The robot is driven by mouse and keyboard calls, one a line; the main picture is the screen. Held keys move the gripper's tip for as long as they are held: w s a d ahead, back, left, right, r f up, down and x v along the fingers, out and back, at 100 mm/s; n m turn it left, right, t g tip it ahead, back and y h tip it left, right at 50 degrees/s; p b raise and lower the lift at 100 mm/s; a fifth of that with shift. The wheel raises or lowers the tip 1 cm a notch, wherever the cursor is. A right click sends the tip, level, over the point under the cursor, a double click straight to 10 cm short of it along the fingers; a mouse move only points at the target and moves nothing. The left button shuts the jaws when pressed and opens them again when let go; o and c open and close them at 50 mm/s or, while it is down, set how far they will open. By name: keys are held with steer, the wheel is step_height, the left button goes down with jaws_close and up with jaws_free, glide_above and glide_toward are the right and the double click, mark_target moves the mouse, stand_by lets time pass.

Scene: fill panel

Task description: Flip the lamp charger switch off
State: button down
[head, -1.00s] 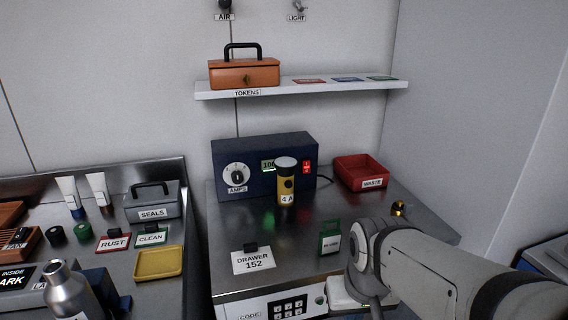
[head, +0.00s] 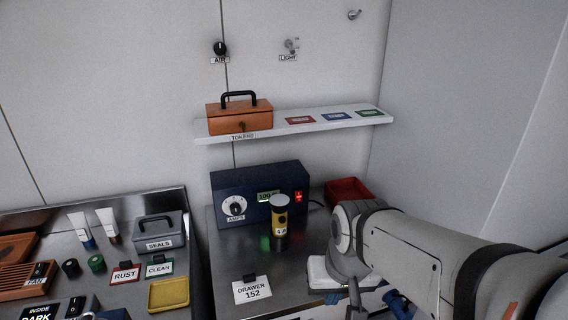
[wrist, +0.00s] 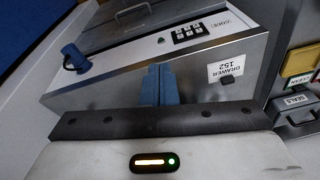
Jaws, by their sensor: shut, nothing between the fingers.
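The lamp charger (head: 258,180) is a dark blue box at the back of the steel bench in the head view. It has an AMPS dial (head: 234,206), a green-lit display (head: 268,196) and a red-lit switch (head: 298,196) at its right end. A yellow and black lamp (head: 279,222) stands upright in front of the box, left of the switch. In the wrist view my gripper (wrist: 158,84) has its blue fingers together and empty, above the bench front by the keypad. It is well apart from the switch. My arm mostly hides it in the head view.
A red waste bin (head: 348,188) stands right of the charger, partly hidden by my arm. A shelf (head: 290,126) with an orange box (head: 240,115) is above. A blue handle-like part (wrist: 74,58) shows in the wrist view.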

mark_target(299, 196)
steer(key=w+a+r+m+y+p, duration=0.2)
steer(key=w+a+r+p, duration=0.15)
steer(key=r+p, duration=0.35)
steer(key=w+a+m+t+y+b, duration=0.1)
steer(key=w+a+m+t+y, duration=0.2)
steer(key=w+m, duration=0.75)
steer(key=w+d+f+m+t+h, duration=0.1)
steer(key=w+d+f+m+h, duration=0.5)
steer(key=w+d+f+m, duration=0.2)
steer(key=w+f+m, duration=0.2)
steer(key=w+f, duration=0.2)
steer(key=w, duration=0.1)
steer(key=shift+w+d+m, duration=0.2)
steer(key=shift+w+m, duration=0.15)
steer(key=shift+w, duration=0.05)
steer(key=w, duration=0.2)
steer(key=w+a+p, duration=0.1)
steer(key=w, duration=0.1)
steer(key=w+f+p, duration=0.1)
steer(key=w, duration=0.2)
steer(key=shift+a+f, duration=0.1)
steer(key=shift+a, duration=0.1)
steer(key=shift+w+a+f+p, duration=0.15)
steer(key=shift+w+f+p, duration=0.15)
steer(key=shift+w+p, duration=0.35)
